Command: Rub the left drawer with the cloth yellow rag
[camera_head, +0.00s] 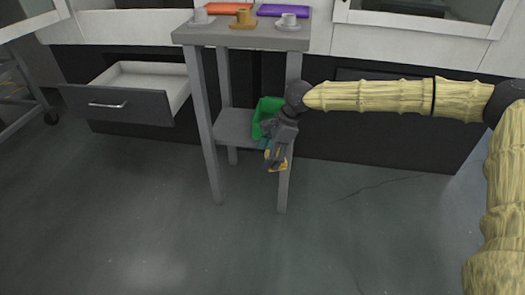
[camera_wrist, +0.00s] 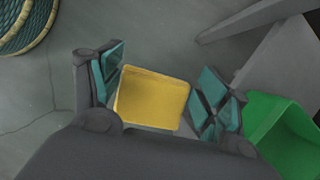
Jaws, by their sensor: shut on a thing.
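The yellow rag (camera_wrist: 152,98) sits between the teal-padded fingers of my gripper (camera_wrist: 160,92), which is shut on it in the wrist view. In the head view my gripper (camera_head: 276,160) hangs low in front of the small grey table's right front leg, with a bit of yellow rag (camera_head: 280,167) showing at its fingers. The left drawer (camera_head: 120,104) is pulled open at the left, with a dark front, a metal handle and a white inside. It looks empty. My gripper is well to the right of the drawer and apart from it.
The front floor is clear.

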